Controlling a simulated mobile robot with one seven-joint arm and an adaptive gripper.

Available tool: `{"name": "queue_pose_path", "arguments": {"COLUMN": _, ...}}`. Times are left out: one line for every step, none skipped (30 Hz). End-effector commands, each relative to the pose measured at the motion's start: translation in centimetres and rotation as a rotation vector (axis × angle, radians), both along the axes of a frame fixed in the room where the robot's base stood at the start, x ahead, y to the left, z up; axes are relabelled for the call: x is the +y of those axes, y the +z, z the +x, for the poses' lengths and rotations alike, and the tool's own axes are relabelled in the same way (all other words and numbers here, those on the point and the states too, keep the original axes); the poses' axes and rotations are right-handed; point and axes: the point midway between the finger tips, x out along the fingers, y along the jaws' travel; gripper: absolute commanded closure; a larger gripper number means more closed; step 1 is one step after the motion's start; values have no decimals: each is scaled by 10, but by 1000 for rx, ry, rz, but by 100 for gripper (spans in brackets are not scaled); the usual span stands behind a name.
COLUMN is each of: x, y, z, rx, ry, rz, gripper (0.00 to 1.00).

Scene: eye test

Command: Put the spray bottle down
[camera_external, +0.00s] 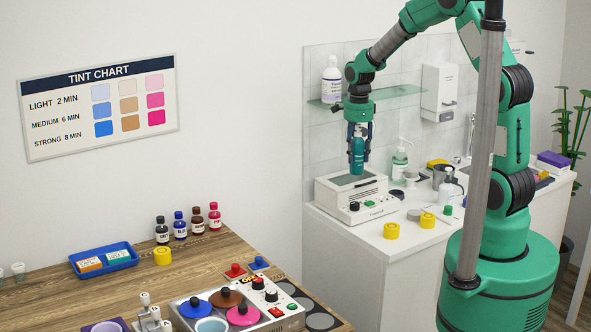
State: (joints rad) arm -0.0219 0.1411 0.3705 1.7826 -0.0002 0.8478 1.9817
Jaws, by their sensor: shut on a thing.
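A teal spray bottle (357,165) is upright in my gripper (358,148). My gripper points straight down, and its dark fingers are shut on the upper part of the bottle from both sides. The bottle's lower end is over the grey top of a white box-shaped device (335,197) on the white counter (345,235). I cannot tell whether the bottle touches the device or hangs just above it.
A glass shelf (395,95) with a white bottle (331,80) is close behind my gripper. A pump bottle (400,163), a yellow roll (391,231) and small items crowd the counter. A wooden table (45,300) with a blue tray (104,261) is at left.

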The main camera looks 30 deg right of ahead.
Motion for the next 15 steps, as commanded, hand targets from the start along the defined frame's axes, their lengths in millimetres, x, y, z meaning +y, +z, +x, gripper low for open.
{"name": "queue_pose_path", "arguments": {"x": 17, "y": 2, "z": 3, "rx": 0, "ry": 31, "rz": 0, "gripper": 95}}
{"name": "queue_pose_path", "arguments": {"x": 26, "y": 2, "z": 4, "rx": 0, "ry": 49, "rz": 0, "gripper": 95}}
{"name": "queue_pose_path", "arguments": {"x": 38, "y": 2, "z": 6, "rx": 0, "ry": 72, "rz": 0, "gripper": 95}}
{"name": "queue_pose_path", "arguments": {"x": 48, "y": 3, "z": 6, "rx": -1, "ry": 89, "rz": 0, "gripper": 95}}
{"name": "queue_pose_path", "arguments": {"x": 57, "y": 3, "z": 7, "rx": -1, "ry": 106, "rz": 0, "gripper": 95}}
{"name": "queue_pose_path", "arguments": {"x": 69, "y": 3, "z": 8, "rx": 0, "ry": 128, "rz": 0, "gripper": 95}}
{"name": "queue_pose_path", "arguments": {"x": 78, "y": 2, "z": 8, "rx": 0, "ry": 145, "rz": 0, "gripper": 95}}
{"name": "queue_pose_path", "arguments": {"x": 88, "y": 3, "z": 8, "rx": 0, "ry": 162, "rz": 0, "gripper": 95}}
{"name": "queue_pose_path", "arguments": {"x": 100, "y": 3, "z": 9, "rx": -1, "ry": 184, "rz": 0, "gripper": 95}}
{"name": "queue_pose_path", "arguments": {"x": 109, "y": 3, "z": 9, "rx": -1, "ry": 201, "rz": 0, "gripper": 95}}
{"name": "queue_pose_path", "arguments": {"x": 119, "y": 3, "z": 8, "rx": 0, "ry": 218, "rz": 0, "gripper": 95}}
{"name": "queue_pose_path", "arguments": {"x": 131, "y": 3, "z": 8, "rx": 0, "ry": 241, "rz": 0, "gripper": 95}}
{"name": "queue_pose_path", "arguments": {"x": 141, "y": 3, "z": 7, "rx": 0, "ry": 258, "rz": 0, "gripper": 95}}
{"name": "queue_pose_path", "arguments": {"x": 150, "y": 3, "z": 7, "rx": 0, "ry": 275, "rz": 0, "gripper": 95}}
{"name": "queue_pose_path", "arguments": {"x": 163, "y": 3, "z": 6, "rx": 0, "ry": 298, "rz": 0, "gripper": 95}}
